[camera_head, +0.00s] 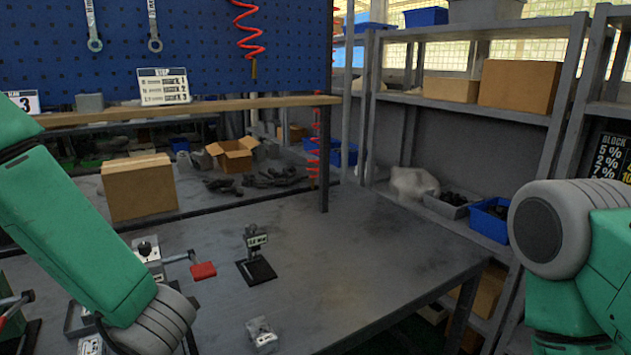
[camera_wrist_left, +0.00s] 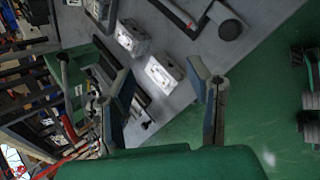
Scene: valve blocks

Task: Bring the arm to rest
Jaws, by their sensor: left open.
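My left arm (camera_head: 80,235) comes in from the left in the head view and bends at the lower edge, where its gripper is out of sight. In the left wrist view my left gripper (camera_wrist_left: 166,88) has its two fingers wide apart with nothing between them. Beyond the fingers are a pale metal block (camera_wrist_left: 163,74) and a second block (camera_wrist_left: 131,38) on the grey bench. My right arm (camera_head: 575,245) shows at the right edge of the head view; its gripper is out of frame.
The grey bench (camera_head: 350,255) holds a metal block (camera_head: 262,335), a labelled stand on a black base (camera_head: 256,270), a red-handled part (camera_head: 203,271) and a cardboard box (camera_head: 139,187). Shelves (camera_head: 450,105) stand behind. Green floor (camera_wrist_left: 265,110) lies beside the bench. The bench's right part is clear.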

